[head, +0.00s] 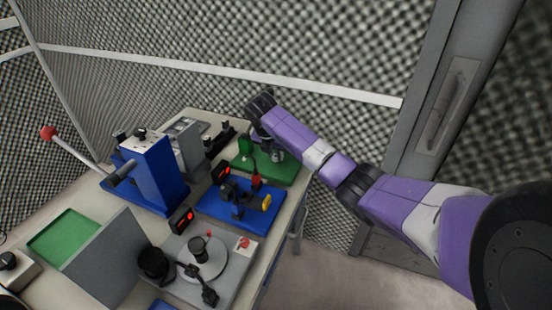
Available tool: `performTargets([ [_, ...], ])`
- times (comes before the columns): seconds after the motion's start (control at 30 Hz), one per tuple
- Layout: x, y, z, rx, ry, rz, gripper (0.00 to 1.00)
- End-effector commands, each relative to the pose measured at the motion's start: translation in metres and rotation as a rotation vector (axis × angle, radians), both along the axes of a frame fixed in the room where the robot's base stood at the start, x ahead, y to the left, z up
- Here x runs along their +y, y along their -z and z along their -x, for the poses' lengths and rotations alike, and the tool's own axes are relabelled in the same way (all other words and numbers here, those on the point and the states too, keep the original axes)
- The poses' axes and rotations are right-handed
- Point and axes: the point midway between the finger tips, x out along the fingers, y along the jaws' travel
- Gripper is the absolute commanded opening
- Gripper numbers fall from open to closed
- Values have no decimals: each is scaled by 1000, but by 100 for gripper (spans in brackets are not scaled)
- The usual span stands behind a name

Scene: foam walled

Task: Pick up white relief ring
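I cannot make out a white relief ring for certain in the head view. My purple arm reaches in from the lower right and bends at a dark joint above the green fixture (290,172). My gripper (276,156) appears to point down there, close over the fixture. It is small and partly hidden by the arm, so I cannot tell whether its fingers are open or shut, or whether they hold anything. The far part of the green fixture is hidden behind the arm.
A blue fixture (225,212), a tall blue press (160,172) with a red-knobbed lever, and a grey plate with a round disc (203,260) crowd the bench. A green tray (62,236) lies at left. Foam walls and a grey door (435,120) stand behind.

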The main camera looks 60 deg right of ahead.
Motion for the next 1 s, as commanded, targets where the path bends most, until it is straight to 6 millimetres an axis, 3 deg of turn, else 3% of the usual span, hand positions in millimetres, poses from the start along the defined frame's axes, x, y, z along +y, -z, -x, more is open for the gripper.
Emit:
performTargets([
  [0.37,0,-2,0,0,0,0,0],
  [0.67,-1,-32,-1,-4,1,3,0],
  [0.87,-3,-33,35,-3,4,-2,0],
  [1.0,-6,-32,71,-4,6,-1,0],
])
